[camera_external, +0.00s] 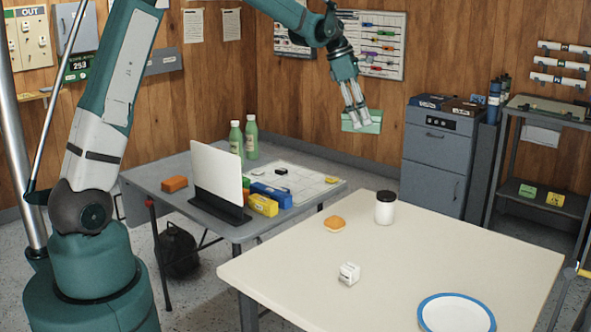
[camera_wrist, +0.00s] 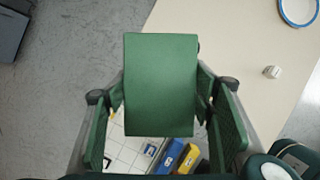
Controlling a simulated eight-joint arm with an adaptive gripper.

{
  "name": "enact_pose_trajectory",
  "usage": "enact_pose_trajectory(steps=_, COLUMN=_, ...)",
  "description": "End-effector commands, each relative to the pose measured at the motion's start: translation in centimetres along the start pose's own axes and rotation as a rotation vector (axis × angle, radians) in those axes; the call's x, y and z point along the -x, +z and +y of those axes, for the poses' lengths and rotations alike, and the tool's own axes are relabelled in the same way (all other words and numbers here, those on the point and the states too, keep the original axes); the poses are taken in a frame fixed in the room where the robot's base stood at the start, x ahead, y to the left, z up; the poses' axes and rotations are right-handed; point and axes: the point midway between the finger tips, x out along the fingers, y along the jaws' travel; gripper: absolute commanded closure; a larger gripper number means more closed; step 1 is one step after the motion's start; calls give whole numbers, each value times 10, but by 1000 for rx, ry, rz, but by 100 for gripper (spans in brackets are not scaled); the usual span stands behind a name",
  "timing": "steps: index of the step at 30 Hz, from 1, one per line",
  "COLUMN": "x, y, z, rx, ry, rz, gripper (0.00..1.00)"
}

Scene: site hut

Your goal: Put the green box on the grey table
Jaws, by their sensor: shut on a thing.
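The green box (camera_external: 372,123) hangs in the air in the external view, gripped by my gripper (camera_external: 356,110). In the wrist view the green box (camera_wrist: 160,85) fills the space between the two fingers of my gripper (camera_wrist: 162,100), which are shut on it. The grey table (camera_external: 180,184) stands at the middle left in the external view. The held box is well above table height and, in the picture, up and to the right of the grey table.
The grey table bears an orange box (camera_external: 174,184), a white panel (camera_external: 217,174), blue (camera_external: 270,194) and yellow (camera_external: 263,205) boxes, a gridded sheet (camera_external: 310,183) and green bottles (camera_external: 251,138). The cream table (camera_external: 290,270) holds a bun, jar, white cube and plate. A cabinet (camera_external: 437,150) stands behind.

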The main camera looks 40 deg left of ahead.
Motion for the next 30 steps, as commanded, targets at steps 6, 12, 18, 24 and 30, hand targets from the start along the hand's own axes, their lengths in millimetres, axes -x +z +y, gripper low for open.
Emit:
enact_pose_trajectory(steps=6, x=23, y=-56, z=43, rx=91, ry=37, rz=0, gripper=63)
enact_pose_trajectory(steps=12, x=44, y=-108, z=77, rx=173, ry=70, rz=1, gripper=63)
enact_pose_trajectory(steps=18, x=66, y=-163, z=107, rx=254, ry=104, rz=1, gripper=63)
enact_pose_trajectory(steps=24, x=90, y=-220, z=132, rx=336, ry=138, rz=1, gripper=63)
enact_pose_trajectory(steps=30, x=114, y=-279, z=154, rx=417, ry=171, rz=1, gripper=63)
